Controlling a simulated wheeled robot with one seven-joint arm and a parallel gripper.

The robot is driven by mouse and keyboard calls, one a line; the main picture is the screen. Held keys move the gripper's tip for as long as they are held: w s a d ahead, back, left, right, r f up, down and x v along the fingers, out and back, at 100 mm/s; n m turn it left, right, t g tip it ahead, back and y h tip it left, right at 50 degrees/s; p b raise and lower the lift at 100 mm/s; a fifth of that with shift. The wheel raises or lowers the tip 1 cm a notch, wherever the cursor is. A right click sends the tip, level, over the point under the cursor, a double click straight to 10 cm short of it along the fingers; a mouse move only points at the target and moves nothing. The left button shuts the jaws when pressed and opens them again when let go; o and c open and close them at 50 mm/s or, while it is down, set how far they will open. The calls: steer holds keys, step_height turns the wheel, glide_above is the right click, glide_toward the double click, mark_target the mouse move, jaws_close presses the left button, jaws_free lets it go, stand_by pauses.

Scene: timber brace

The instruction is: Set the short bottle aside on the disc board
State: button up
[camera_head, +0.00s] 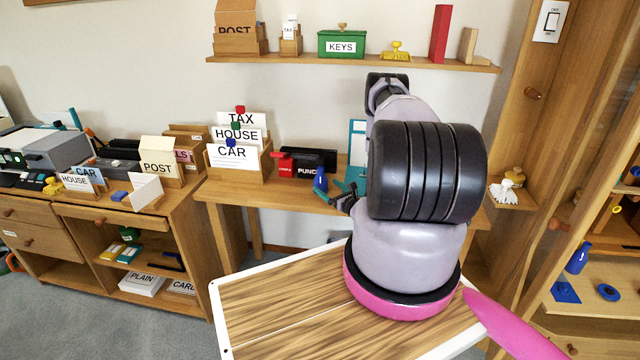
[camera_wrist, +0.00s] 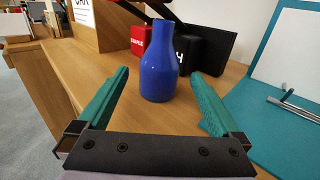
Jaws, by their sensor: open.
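A blue bottle (camera_wrist: 158,70) with a narrow neck stands upright on the wooden desk in the wrist view. In the head view the blue bottle (camera_head: 320,181) shows near the desk's front edge, beside my gripper. My gripper (camera_wrist: 160,82) is open, with a teal finger on each side of the bottle in the picture. Gaps show between both fingers and the bottle, and it is not gripped. I cannot tell for sure which thing is the disc board; a blue disc (camera_head: 608,292) and a blue square piece (camera_head: 565,292) lie on the cabinet shelf at right.
A red box (camera_head: 285,166) and a black box marked PUNCH (camera_head: 318,160) stand close behind the bottle. A card holder (camera_head: 254,166) with TAX, HOUSE and CAR cards is to their left. A teal board (camera_wrist: 287,110) is at right in the wrist view.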

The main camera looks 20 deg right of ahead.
mark_target(325, 183)
steer(key=w, duration=0.2)
steer(key=w+a, duration=0.1)
steer(key=w, duration=0.2)
steer(key=shift+r, duration=0.15)
steer(key=c, duration=1.5)
jaws_close()
steer(key=shift+r, duration=0.2)
